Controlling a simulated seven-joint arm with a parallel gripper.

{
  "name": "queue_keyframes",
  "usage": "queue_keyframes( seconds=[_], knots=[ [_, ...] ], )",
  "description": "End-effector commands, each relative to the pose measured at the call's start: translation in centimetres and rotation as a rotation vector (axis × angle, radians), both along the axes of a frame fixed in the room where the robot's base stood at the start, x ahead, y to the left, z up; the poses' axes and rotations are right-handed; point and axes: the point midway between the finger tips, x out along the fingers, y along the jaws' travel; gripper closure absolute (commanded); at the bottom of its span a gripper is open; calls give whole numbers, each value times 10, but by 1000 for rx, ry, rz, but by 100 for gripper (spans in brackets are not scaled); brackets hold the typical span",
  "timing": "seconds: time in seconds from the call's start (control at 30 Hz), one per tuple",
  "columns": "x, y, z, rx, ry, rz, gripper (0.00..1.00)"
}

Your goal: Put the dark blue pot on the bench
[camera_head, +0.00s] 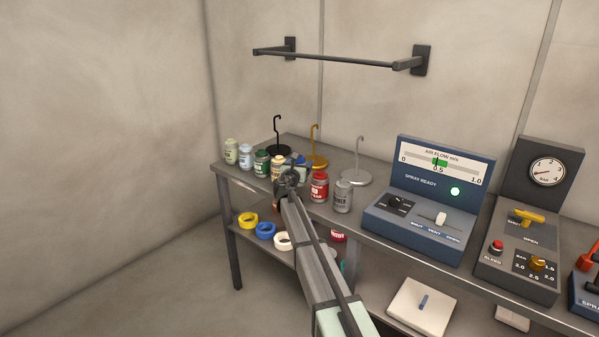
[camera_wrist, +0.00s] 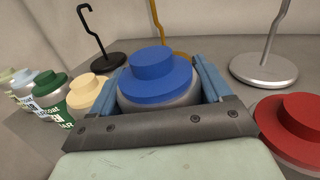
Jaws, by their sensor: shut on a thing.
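The dark blue pot (camera_wrist: 160,70) has a blue stepped lid and a pale grey body. It sits upright between the two blue fingers of my gripper (camera_wrist: 163,82), which is shut on it. In the head view the pot (camera_head: 299,158) is mostly hidden behind my gripper (camera_head: 296,168). The gripper is at the grey bench (camera_head: 295,141), in the row of pots near its front edge. The pot's base is hidden, so I cannot tell whether it touches the bench top.
A cream-lidded pot (camera_wrist: 88,92) stands close left, with green, light blue and pale green pots beyond. A red pot (camera_head: 319,187) and a grey pot (camera_head: 342,196) stand right. Black, gold and silver hook stands (camera_head: 356,178) are behind. A blue console (camera_head: 425,215) stands further right.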

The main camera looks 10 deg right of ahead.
Motion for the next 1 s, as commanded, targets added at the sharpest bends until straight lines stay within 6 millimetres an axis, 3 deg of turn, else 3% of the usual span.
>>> queue_keyframes(
  seconds=[0.23, 0.63, 0.67, 0.77, 1.0],
  knots=[
    [0, 0, -29, -2, 1, 0, 65],
    [0, 0, -33, 0, 0, 0, 65],
    [0, 0, -33, 0, 0, 0, 19],
    [0, 0, -32, 0, 0, 0, 11],
    [0, 0, -32, 0, 0, 0, 11]
  ],
)
